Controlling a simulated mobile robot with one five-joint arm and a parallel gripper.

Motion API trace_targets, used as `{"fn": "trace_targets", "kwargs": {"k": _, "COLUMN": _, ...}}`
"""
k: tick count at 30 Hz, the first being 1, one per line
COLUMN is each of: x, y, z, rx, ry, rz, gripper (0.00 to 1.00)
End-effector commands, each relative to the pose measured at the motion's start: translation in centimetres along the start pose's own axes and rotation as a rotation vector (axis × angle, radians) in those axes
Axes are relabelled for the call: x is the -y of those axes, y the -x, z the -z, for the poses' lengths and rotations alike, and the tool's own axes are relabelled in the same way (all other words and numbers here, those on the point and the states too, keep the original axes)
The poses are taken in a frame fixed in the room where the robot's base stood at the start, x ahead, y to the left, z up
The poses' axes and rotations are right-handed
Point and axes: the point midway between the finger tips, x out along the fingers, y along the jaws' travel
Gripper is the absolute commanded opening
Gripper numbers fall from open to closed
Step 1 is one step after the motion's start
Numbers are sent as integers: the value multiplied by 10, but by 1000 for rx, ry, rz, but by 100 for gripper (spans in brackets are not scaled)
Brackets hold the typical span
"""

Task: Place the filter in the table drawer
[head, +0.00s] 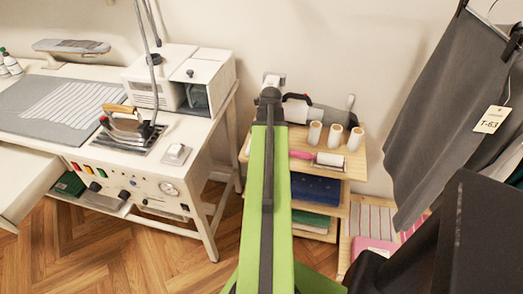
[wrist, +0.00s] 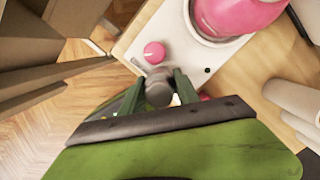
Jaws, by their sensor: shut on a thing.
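My gripper (wrist: 159,90) is shut on a small grey round piece, which I take to be the filter (wrist: 158,87), in the wrist view. Its two green fingers stand on either side of the piece. The piece is over or against a white surface, beside a pink round knob (wrist: 154,52); whether it touches that surface I cannot tell. In the head view my arm hides the gripper's fingers and the filter. The white worktable (head: 62,140) stands at the left. A pale panel (head: 25,182) juts out at its front left; I cannot tell whether it is the drawer.
A wooden shelf (head: 349,165) holds several white rolls and a pink-handled roller (head: 318,157). A large pink body (wrist: 235,15) is near the gripper. An iron (head: 128,124) and white machine (head: 175,78) stand on the worktable. Grey trousers (head: 425,110) hang right. Bare floor (head: 110,245) lies front left.

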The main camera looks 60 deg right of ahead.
Motion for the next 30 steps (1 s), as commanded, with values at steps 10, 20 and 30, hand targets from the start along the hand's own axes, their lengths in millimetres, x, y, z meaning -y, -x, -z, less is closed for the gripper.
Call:
{"fn": "trace_targets", "kwargs": {"k": 10, "x": 0, "y": 0, "z": 0, "rx": 0, "ry": 0, "rz": 0, "gripper": 0}}
{"fn": "trace_targets", "kwargs": {"k": 20, "x": 0, "y": 30, "z": -5, "rx": 0, "ry": 0, "rz": 0, "gripper": 0}}
{"fn": "trace_targets", "kwargs": {"k": 30, "x": 20, "y": 87, "z": 38, "rx": 0, "ry": -4, "rz": 0, "gripper": 0}}
